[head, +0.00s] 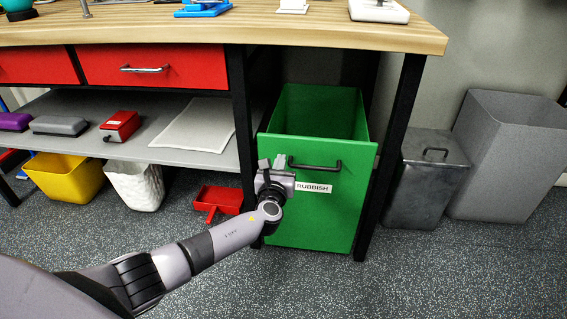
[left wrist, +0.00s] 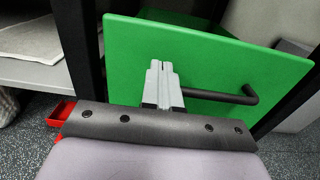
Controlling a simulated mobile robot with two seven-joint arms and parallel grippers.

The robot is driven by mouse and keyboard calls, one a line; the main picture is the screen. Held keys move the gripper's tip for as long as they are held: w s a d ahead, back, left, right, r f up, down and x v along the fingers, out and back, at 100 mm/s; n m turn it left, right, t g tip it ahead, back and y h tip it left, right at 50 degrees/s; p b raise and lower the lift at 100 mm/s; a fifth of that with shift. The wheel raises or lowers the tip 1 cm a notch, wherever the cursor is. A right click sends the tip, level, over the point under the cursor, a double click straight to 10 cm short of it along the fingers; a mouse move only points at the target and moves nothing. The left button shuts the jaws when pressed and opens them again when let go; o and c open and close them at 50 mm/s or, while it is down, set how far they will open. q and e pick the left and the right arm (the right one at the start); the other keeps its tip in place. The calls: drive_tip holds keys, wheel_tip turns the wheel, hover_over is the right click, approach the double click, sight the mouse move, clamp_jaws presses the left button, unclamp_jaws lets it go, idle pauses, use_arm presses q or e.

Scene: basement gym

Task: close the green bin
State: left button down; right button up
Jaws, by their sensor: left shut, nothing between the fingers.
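The green bin (head: 345,205) is a pull-out box under the right end of the workbench, with a black bar handle (head: 315,166) and a "RUBBISH" label on its front. It stands pulled out, and its open top and inner back wall show. My left gripper (head: 279,160) is shut and empty at the front panel, by the left end of the handle. In the left wrist view the shut fingers (left wrist: 162,75) lie over the green front (left wrist: 215,65), left of the handle (left wrist: 225,97). I cannot tell whether they touch it. My right gripper is not in view.
The wooden workbench (head: 200,29) spans the top, with black legs (head: 391,150) either side of the bin. A metal bin (head: 428,185) and a tall grey bin (head: 505,160) stand at right. A red dustpan (head: 222,197) lies left. The floor in front is clear.

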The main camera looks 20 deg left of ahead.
use_arm(q)
drive_tip(key=p+v, duration=0.4)
drive_tip(key=v, duration=0.6)
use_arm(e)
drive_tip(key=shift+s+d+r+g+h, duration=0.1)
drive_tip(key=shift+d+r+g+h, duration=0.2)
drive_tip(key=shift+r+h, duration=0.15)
use_arm(q)
drive_tip(key=shift+s, duration=0.15)
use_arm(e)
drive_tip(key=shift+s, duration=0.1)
